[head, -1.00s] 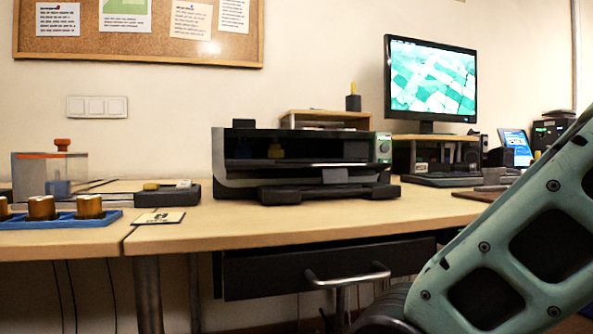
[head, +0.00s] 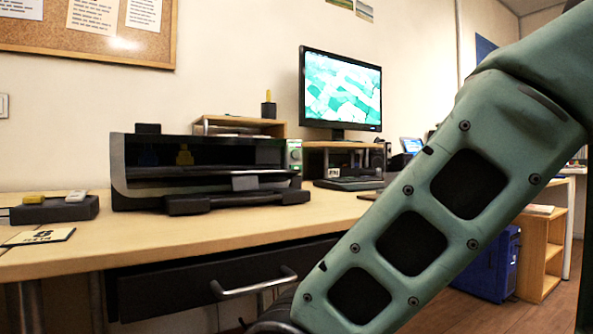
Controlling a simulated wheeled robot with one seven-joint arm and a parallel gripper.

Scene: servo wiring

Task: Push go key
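A black box-like machine (head: 215,165) stands on the wooden desk (head: 215,230), with a glassy front. A green-lit control panel (head: 294,153) is on its right end. Small round controls show there, but I cannot read any label, so I cannot tell which is the go key. A dark keyboard (head: 350,184) lies below the monitor (head: 340,90), too far to read its keys. My arm crosses the right of the head view. My gripper is out of view.
A dark tray (head: 55,209) with a yellow item and a pale item sits at the desk's left, by a printed card (head: 38,237). A drawer with a metal handle (head: 255,287) is under the desk. A blue bin (head: 490,268) and wooden shelf (head: 543,250) stand right.

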